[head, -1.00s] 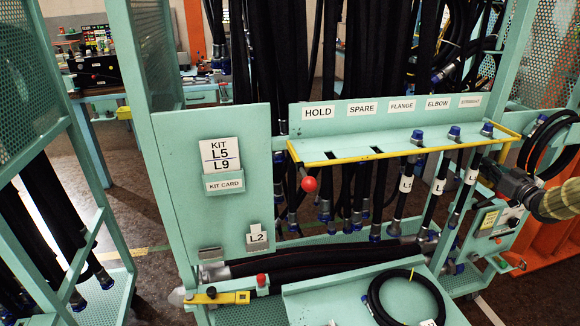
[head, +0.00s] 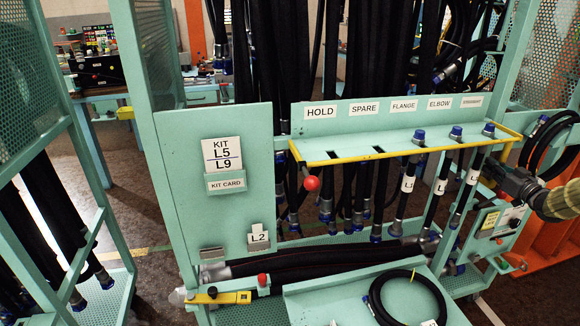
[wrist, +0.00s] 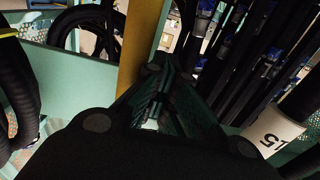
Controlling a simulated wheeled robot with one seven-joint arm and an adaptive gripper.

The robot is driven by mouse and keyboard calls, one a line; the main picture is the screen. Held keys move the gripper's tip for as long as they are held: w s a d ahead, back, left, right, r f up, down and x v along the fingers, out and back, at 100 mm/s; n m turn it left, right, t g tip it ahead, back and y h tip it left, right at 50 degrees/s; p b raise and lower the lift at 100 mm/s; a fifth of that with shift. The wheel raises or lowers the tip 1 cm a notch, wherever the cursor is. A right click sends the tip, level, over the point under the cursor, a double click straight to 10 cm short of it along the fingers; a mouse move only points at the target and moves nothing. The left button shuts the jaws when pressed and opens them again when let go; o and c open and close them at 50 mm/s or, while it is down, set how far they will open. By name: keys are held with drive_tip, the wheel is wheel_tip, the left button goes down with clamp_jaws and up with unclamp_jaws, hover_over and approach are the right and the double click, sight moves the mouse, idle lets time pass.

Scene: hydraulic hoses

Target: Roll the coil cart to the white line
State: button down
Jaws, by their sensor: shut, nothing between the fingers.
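A teal cart stands close in front of me. It has a kit card panel (head: 222,225), a labelled shelf with a yellow rail (head: 400,152) and black hoses hanging in slots. A coiled black hose (head: 375,305) lies on its lower tray. Which unit is the coil cart I cannot tell for sure. My gripper (head: 486,168) is at the right end of the yellow rail, beside the hanging hoses. In the wrist view my gripper (wrist: 155,100) is shut and empty, near a yellow bar (wrist: 140,50). A pale line (head: 490,312) shows on the floor at lower right.
Another teal rack with hoses (head: 105,265) stands at the left. Coiled hoses (head: 545,145) hang at the right, above an orange structure (head: 545,255). A control box (head: 497,222) sits below my gripper. A bench (head: 95,95) stands at the back left. Brown floor shows between the racks.

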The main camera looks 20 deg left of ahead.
drive_tip(key=shift+w+d+r, duration=0.2)
drive_tip(key=shift+w+d, duration=0.05)
drive_tip(key=shift+d, duration=0.1)
drive_tip(key=shift+w+d, duration=0.15)
drive_tip(key=shift+d, duration=0.1)
drive_tip(key=shift+w+d+f, duration=0.1)
drive_tip(key=shift+f, duration=0.05)
drive_tip(key=shift+w+d, duration=0.15)
drive_tip(key=shift+d, duration=0.1)
drive_tip(key=shift+w+d, duration=0.1)
drive_tip(key=shift+d, duration=0.05)
idle(0.3)
drive_tip(key=shift+a, duration=0.25)
drive_tip(key=shift+s+a, duration=0.65)
drive_tip(key=shift+a, duration=0.05)
idle(0.4)
drive_tip(key=p+v, duration=0.2)
drive_tip(key=v, duration=0.8)
idle(0.5)
